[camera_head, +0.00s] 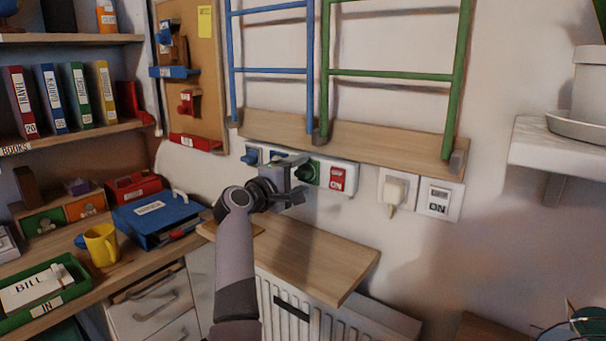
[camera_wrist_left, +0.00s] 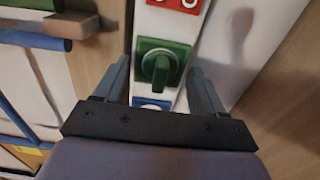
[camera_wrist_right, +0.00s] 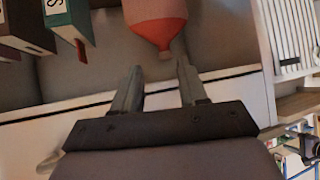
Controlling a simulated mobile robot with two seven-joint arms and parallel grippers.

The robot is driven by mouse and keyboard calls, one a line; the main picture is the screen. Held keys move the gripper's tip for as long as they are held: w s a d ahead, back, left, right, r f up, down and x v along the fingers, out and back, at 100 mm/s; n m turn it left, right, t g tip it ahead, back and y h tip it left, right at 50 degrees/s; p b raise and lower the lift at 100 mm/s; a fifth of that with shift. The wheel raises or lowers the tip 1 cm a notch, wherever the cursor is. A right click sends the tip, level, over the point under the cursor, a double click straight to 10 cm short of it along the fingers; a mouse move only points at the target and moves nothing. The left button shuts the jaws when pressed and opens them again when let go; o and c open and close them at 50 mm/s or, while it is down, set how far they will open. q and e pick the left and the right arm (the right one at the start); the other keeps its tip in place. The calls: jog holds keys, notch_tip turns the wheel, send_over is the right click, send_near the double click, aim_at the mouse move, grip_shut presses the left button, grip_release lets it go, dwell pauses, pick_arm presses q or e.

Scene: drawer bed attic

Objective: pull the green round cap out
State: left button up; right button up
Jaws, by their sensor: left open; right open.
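The green round cap (camera_head: 307,172) is a dial-like knob with a raised grip bar, mounted on a white wall panel (camera_head: 352,190). It also shows in the left wrist view (camera_wrist_left: 160,66), on a green square plate between my open fingers. My left gripper (camera_head: 292,184) is open in front of the panel, close to the cap; I cannot tell whether a finger touches it. It also shows in the left wrist view (camera_wrist_left: 160,88). My right gripper (camera_wrist_right: 158,88) is open and empty in the right wrist view, near a red-tipped bottle (camera_wrist_right: 158,22). It is not visible in the head view.
A red switch (camera_head: 337,178) sits right of the cap and a blue knob (camera_head: 251,157) at the panel's left end. A white plug (camera_head: 394,192) is farther right. A wooden shelf (camera_head: 300,255) lies below. Blue and green ladders (camera_head: 390,74) hang above.

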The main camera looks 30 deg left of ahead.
pick_arm(q)
jog(key=shift+p, duration=0.55)
dwell(0.6)
grip_shut()
jog(key=shift+s+r, duration=0.1)
dwell(0.4)
jog(key=shift+s, duration=0.15)
jog(key=shift+s+a+p, duration=0.15)
jog(key=shift+s+p, duration=0.5)
jog(key=shift+s, duration=0.75)
jog(key=shift+s+a+p, duration=0.1)
jog(key=shift+s+p, duration=0.5)
jog(key=shift+s, duration=0.75)
